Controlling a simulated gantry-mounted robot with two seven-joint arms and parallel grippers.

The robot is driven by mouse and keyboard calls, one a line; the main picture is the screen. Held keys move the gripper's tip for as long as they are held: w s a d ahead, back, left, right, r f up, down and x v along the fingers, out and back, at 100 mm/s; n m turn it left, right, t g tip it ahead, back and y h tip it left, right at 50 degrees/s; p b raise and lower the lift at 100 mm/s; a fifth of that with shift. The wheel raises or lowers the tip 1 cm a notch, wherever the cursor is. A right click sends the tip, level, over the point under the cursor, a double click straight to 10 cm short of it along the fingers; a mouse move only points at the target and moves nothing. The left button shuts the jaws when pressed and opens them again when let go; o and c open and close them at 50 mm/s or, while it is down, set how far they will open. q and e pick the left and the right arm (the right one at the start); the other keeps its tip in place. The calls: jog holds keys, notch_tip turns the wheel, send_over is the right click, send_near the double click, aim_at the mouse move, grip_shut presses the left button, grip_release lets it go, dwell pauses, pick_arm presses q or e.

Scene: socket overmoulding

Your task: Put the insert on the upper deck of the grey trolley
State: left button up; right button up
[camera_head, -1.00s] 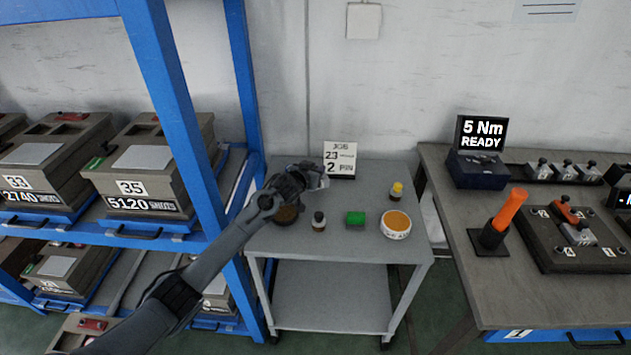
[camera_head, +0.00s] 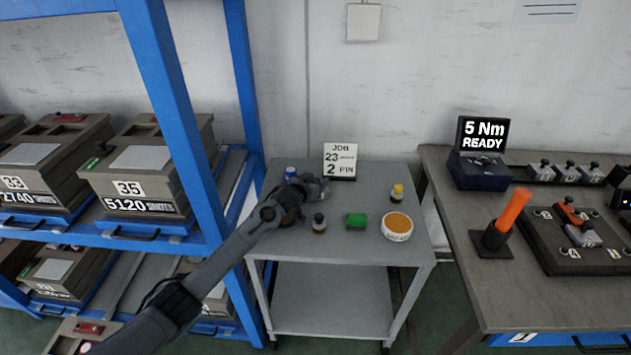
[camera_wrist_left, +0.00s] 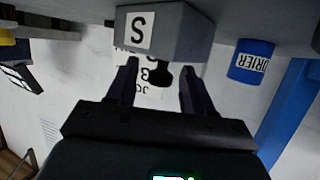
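The insert (camera_wrist_left: 180,30) is a grey block with an "S" label and a black knob, seen at the top of the left wrist view. It appears to rest on the upper deck of the grey trolley (camera_head: 362,177). In the head view the insert (camera_head: 319,185) is small and partly hidden, in front of the job card. My left gripper (camera_wrist_left: 159,68) is open, one finger on each side of the knob, with gaps showing. In the head view my left gripper (camera_head: 308,184) is low over the deck's back left. My right gripper is not in view.
The deck holds a job card (camera_head: 340,161), a blue-topped jar (camera_head: 291,173), a dark-capped bottle (camera_head: 319,224), a green block (camera_head: 357,221), an orange-filled bowl (camera_head: 397,227) and a yellow-capped bottle (camera_head: 397,193). A blue rack (camera_head: 180,110) stands left, a workbench (camera_head: 450,185) right.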

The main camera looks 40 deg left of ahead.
pick_arm(q)
jog(key=shift+r, duration=0.15)
jog(key=shift+s+d+r+p, duration=0.1)
jog(key=shift+s+r+p, duration=0.15)
jog(key=shift+s+p, duration=0.15)
jog(key=p+v, duration=0.3)
jog(key=v, duration=0.8)
jog(key=shift+p, duration=0.3)
jog(key=shift+s, duration=0.1)
